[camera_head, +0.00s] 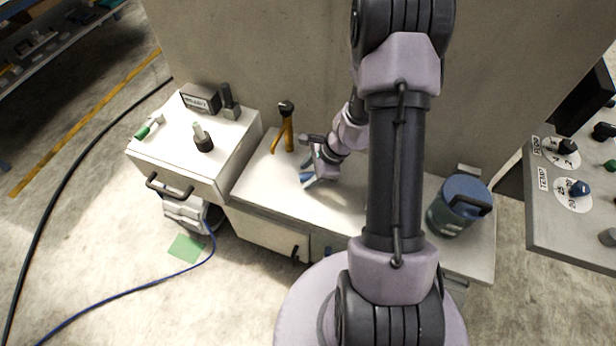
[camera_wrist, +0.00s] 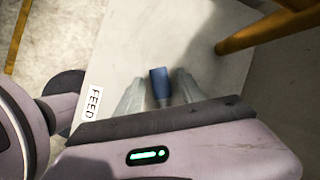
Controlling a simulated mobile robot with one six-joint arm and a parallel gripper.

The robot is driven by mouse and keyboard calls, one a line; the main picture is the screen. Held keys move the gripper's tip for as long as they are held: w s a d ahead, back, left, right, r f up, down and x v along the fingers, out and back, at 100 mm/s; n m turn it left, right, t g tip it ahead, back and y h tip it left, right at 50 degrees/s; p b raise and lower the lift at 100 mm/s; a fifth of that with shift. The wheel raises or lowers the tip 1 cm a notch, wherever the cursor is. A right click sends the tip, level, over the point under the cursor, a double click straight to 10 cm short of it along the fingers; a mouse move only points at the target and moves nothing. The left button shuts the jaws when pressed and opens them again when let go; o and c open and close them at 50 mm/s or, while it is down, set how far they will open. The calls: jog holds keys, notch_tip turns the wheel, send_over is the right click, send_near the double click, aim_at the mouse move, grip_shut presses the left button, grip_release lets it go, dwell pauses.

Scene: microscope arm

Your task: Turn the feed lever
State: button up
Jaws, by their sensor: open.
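The feed lever (camera_wrist: 160,82) shows in the wrist view as a short blue handle on a grey shaft. It stands between my gripper's two pale fingers, with a visible gap on either side. A white FEED label (camera_wrist: 93,103) lies on the pale surface to its left. My gripper (camera_wrist: 158,92) is open around the lever and does not appear to touch it. In the head view my gripper (camera_head: 312,172) is low over the bench top, and it mostly hides the lever there. The lever's base is hidden in both views.
A yellow bracket with a black knob (camera_head: 288,132) stands close behind my gripper. A white cabinet (camera_head: 170,160) carrying small items is on the left. A blue canister (camera_head: 460,205) stands at right on the bench (camera_head: 265,190). A grey dial panel (camera_head: 545,215) is at far right.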

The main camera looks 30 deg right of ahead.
jog(key=shift+f, duration=0.1)
grip_shut()
dwell(1.4)
